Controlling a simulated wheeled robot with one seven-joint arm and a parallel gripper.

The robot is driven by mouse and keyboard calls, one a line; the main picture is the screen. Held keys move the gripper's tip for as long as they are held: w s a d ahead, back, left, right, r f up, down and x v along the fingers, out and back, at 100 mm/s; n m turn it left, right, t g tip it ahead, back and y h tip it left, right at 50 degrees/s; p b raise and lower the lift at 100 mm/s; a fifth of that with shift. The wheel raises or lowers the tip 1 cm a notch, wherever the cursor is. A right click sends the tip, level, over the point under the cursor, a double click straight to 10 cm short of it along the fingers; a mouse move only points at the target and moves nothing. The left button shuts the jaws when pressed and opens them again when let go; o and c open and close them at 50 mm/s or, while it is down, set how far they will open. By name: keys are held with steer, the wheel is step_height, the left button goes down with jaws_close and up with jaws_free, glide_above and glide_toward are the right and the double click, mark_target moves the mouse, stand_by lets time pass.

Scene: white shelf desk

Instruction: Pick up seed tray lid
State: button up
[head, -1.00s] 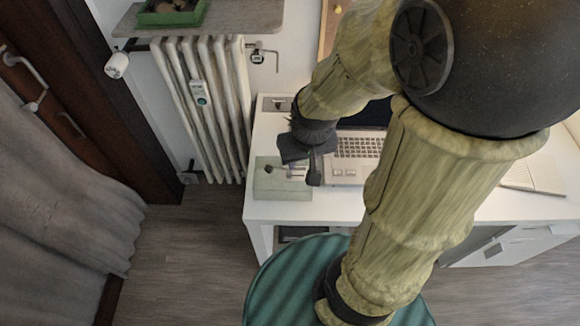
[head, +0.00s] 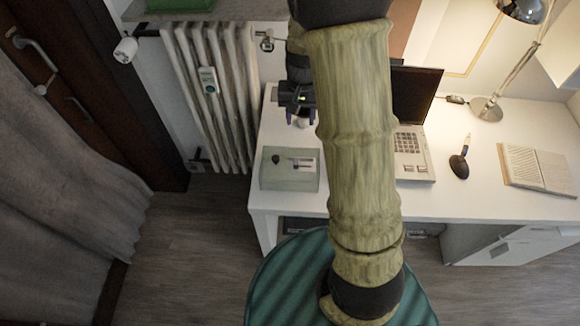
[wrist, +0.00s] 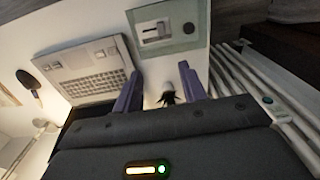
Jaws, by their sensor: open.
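A pale green, flat rectangular piece (head: 268,180), which looks like the seed tray lid, lies on the left front of the white desk. A small dark thing and a grey-and-white item show on its top. In the wrist view the pale green piece (wrist: 187,38) is at the top, beyond the fingertips. My gripper (head: 301,118) is open above the desk, behind the pale green piece and apart from it. In the wrist view, my gripper (wrist: 160,80) has its two purple-grey fingers spread, with a small dark thing (wrist: 168,97) between them, not clearly identifiable.
An open laptop (head: 412,150) stands right of my arm. A dark upright object (head: 459,165), an open book (head: 537,170) and a lamp (head: 487,108) are farther right. A white radiator (head: 208,100) stands left of the desk. A green tray (head: 180,4) sits above it.

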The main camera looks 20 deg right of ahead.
steer(key=shift+w+d+f, duration=0.1)
steer(key=shift+w+f, duration=0.15)
steer(key=shift+w, duration=0.2)
step_height(320, 180, down, 12)
steer(key=shift+f+p, duration=0.15)
steer(key=shift+p, duration=0.5)
steer(key=shift+s, duration=0.1)
